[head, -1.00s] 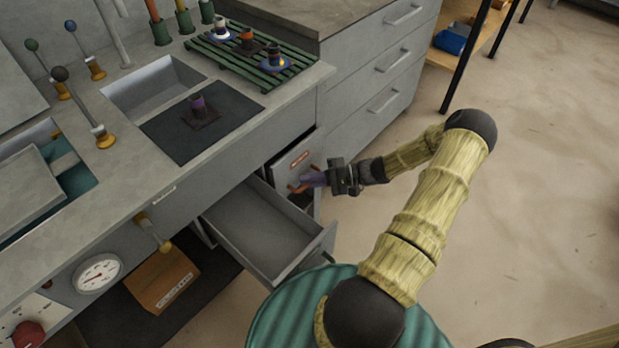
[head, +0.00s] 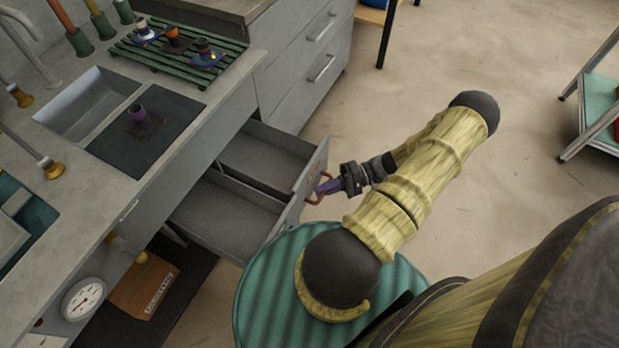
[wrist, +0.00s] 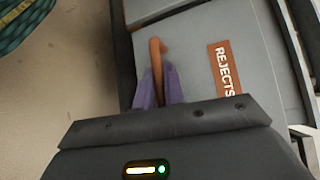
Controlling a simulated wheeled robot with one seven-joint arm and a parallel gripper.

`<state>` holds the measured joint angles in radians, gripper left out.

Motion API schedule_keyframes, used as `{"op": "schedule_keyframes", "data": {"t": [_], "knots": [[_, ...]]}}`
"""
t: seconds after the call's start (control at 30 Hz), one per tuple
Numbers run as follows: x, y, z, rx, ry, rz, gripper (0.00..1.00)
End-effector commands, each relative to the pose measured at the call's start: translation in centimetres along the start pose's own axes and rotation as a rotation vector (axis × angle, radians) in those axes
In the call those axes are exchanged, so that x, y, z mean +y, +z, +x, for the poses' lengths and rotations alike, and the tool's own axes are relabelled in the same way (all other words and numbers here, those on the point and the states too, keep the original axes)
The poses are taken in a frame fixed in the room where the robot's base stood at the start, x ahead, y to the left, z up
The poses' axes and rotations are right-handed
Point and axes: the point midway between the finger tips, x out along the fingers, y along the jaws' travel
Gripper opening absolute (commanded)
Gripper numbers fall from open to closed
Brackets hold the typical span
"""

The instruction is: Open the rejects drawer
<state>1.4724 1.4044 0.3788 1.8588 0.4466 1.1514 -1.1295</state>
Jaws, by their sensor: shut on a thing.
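The rejects drawer (head: 262,158) is pulled well out from the grey bench in the head view, its inside showing empty. In the wrist view its grey front (wrist: 195,62) carries an orange label (wrist: 226,70) reading "REJECTS". Its orange-brown handle (wrist: 157,65) stands out from the front. My gripper (head: 328,187) is at this front, its purple fingers shut on the handle. In the wrist view the fingers (wrist: 158,88) sit on both sides of the bar. Part of the handle is hidden by the fingers.
A second open drawer (head: 225,215), also empty, is beside it on the left. A ribbed teal round surface (head: 255,290) is close below the drawers. A cardboard box (head: 145,285) lies under the bench. Open floor (head: 450,70) extends to the right.

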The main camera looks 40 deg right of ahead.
Motion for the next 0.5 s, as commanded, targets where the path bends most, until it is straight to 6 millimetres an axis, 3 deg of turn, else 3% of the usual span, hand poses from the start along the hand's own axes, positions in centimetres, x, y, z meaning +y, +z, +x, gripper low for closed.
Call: {"op": "schedule_keyframes", "data": {"t": [0.4, 0.43, 0.5], "knots": [[0.23, 0.35, -0.49, 0.002, 0.003, -0.002, 0.0], [0.23, 0.35, -0.48, 0.002, 0.003, -0.002, 0.15], [0.21, 0.35, -0.47, 0.002, 0.003, -0.002, 0.28]]}}
